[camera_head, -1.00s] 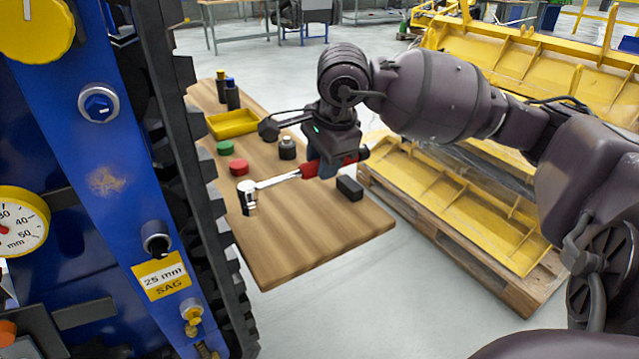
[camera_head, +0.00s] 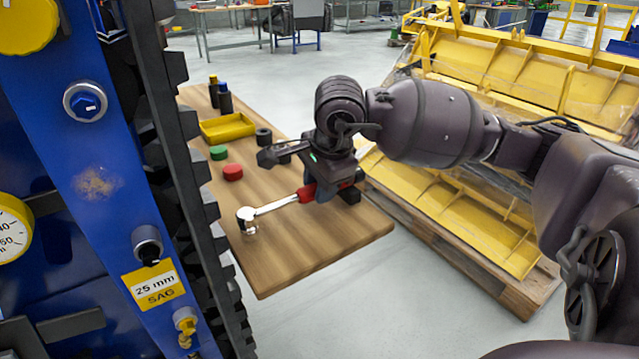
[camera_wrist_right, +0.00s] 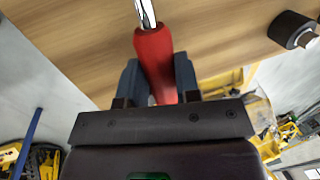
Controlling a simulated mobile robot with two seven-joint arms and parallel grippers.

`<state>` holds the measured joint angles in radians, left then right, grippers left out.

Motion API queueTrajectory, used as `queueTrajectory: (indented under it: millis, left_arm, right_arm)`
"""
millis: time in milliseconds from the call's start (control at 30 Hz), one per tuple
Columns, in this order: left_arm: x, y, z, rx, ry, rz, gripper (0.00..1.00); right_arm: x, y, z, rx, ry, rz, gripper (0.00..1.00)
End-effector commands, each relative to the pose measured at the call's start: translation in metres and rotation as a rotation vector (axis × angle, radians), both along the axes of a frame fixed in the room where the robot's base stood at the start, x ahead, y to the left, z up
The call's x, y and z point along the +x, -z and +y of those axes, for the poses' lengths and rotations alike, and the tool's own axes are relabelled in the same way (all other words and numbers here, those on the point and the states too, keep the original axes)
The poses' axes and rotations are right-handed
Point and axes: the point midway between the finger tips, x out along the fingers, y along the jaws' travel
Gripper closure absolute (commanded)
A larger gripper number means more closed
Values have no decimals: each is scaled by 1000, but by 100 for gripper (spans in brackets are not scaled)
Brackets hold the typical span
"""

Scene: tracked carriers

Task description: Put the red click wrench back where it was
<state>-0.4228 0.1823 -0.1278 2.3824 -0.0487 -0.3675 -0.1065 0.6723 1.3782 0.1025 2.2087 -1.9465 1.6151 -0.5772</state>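The red-handled click wrench (camera_head: 275,206) is held over the wooden table, its chrome head (camera_head: 246,214) pointing left and its shaft sloping up to the right. A short chrome piece shows under the head; I cannot tell whether it touches the tabletop. My right gripper (camera_head: 318,190) is closed around the red handle. In the right wrist view, the red handle (camera_wrist_right: 155,62) lies between the two fingers of the gripper (camera_wrist_right: 157,85), with a bit of chrome shaft beyond. My left gripper is in neither view.
The wooden table (camera_head: 300,250) carries a yellow tray (camera_head: 227,128), green (camera_head: 218,153) and red (camera_head: 233,172) round pieces, dark bottles (camera_head: 224,98) and a black block (camera_head: 350,195), partly hidden by my gripper. The blue tracked carrier (camera_head: 90,180) stands close on the left. The table's front is clear.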

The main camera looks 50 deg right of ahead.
Motion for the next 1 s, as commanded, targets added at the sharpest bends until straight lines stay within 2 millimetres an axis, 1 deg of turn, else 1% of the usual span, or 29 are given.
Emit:
queueTrajectory:
  millis: [33,167,433,533,667,867,1000]
  left_arm:
    - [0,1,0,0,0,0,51]
    - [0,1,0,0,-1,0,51]
    - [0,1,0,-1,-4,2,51]
    - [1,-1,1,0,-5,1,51]
    - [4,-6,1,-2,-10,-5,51]
    - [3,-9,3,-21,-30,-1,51]
    - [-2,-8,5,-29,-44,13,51]
  right_arm:
    - [-1,4,0,3,0,9,64]
    - [-1,4,0,3,0,9,44]
    - [-1,3,0,4,0,6,44]
    - [-1,-3,1,5,1,4,44]
    - [-4,-22,1,2,0,-1,44]
    - [-15,-62,2,1,1,-6,44]
    - [-21,-87,2,2,-1,-5,44]
